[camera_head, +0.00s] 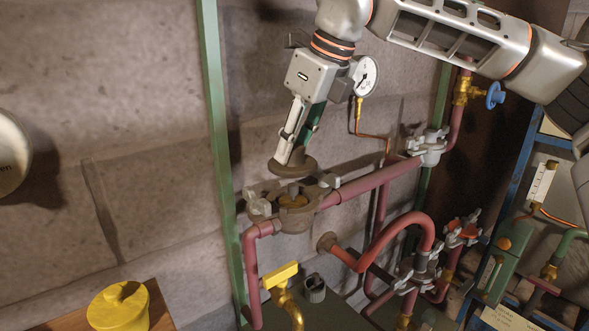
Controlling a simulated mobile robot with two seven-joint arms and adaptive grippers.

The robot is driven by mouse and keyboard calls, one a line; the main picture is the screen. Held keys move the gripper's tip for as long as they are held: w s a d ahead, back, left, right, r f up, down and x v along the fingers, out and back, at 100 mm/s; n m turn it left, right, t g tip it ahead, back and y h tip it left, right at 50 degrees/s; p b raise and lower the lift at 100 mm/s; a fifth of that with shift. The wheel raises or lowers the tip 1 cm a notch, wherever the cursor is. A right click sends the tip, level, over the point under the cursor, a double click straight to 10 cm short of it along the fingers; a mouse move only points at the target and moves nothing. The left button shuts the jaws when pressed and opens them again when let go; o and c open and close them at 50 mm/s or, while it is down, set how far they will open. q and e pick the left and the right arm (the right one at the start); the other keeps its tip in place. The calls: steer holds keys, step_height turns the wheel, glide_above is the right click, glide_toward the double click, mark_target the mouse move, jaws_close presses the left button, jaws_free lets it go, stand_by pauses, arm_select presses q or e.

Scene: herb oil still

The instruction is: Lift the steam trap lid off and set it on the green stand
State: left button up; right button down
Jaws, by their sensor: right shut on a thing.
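My right gripper (295,152) comes down from the top, shut on the steam trap lid (307,166), a dark brown round disc. The lid is just above the steam trap body (296,219), slightly tilted, with a small gap between them. The trap's open top shows a brass-coloured inside, and grey clamp wings stick out around its rim. A dark green surface (340,307) lies low behind the pipes; I cannot tell whether it is the green stand. My left gripper is not in view.
Red pipes (372,183) run beside the trap, with a clamped joint (427,148) at right. A pressure gauge (366,76) is close to my right gripper. A green post (217,130) stands at left. A yellow valve handle (280,275) and yellow pot (119,308) are below.

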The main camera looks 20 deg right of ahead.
step_height(320, 180, up, 3)
steer(key=shift+r, duration=0.2)
steer(key=shift+r+p, duration=1.2)
steer(key=shift+r, duration=1)
